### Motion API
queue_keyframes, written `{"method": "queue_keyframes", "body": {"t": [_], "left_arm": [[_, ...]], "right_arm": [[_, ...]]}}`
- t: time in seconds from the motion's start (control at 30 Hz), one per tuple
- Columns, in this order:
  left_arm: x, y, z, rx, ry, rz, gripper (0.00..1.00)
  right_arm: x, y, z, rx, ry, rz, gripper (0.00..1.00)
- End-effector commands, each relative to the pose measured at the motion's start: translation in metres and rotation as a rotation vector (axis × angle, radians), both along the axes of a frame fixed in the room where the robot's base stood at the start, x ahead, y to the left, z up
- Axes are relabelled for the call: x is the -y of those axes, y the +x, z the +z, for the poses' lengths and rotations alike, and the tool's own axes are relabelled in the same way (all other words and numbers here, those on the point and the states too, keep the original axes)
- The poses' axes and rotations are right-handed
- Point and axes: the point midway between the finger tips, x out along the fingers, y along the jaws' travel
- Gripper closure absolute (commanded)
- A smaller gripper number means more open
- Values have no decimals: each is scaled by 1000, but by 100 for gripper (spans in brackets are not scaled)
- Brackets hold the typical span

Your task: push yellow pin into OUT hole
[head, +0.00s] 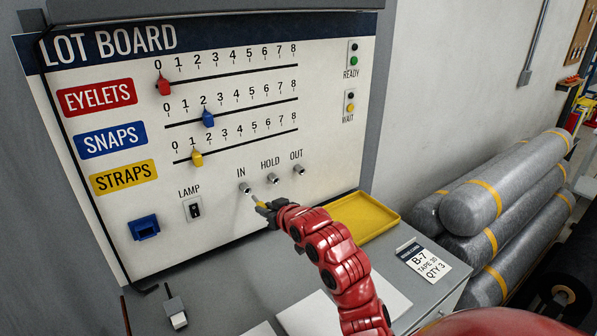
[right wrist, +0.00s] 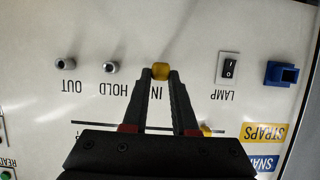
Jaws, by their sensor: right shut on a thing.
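My right gripper (head: 266,209) is shut on the yellow pin (head: 261,204), in front of the board and just below the IN hole (head: 245,188). In the right wrist view the pin's yellow head (right wrist: 160,71) sits between the fingertips (right wrist: 161,77) and covers the IN hole. The head view cannot settle whether the pin's tip is in that hole or just clear of it. The OUT hole (head: 299,169) is a metal socket at the right end of the row, and looks empty; it also shows in the right wrist view (right wrist: 65,64). My left gripper is not in view.
The HOLD hole (head: 272,178) lies between IN and OUT. The lamp switch (head: 194,209) and a blue socket (head: 144,227) are to the left. A yellow tray (head: 368,218) stands on the grey bench below OUT. Grey rolls (head: 497,200) lie at right.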

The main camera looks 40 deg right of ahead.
Motion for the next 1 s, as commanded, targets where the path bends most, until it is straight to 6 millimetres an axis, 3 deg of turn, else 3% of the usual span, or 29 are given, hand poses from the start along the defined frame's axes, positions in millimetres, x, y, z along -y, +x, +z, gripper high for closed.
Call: {"method": "queue_keyframes", "body": {"t": [0.23,0.33,0.5,0.7,0.83,1.0], "left_arm": [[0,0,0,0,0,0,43],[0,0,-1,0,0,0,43],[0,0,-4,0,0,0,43],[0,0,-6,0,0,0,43],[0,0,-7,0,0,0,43],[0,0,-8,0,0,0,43]], "right_arm": [[1,0,0,0,-4,1,100],[14,-1,-3,-9,-45,3,100],[74,-10,-11,-48,-218,8,100],[149,-32,-5,-77,-414,-2,100],[179,-44,0,-87,-488,-14,100],[190,-45,3,-90,-521,-16,100]]}}
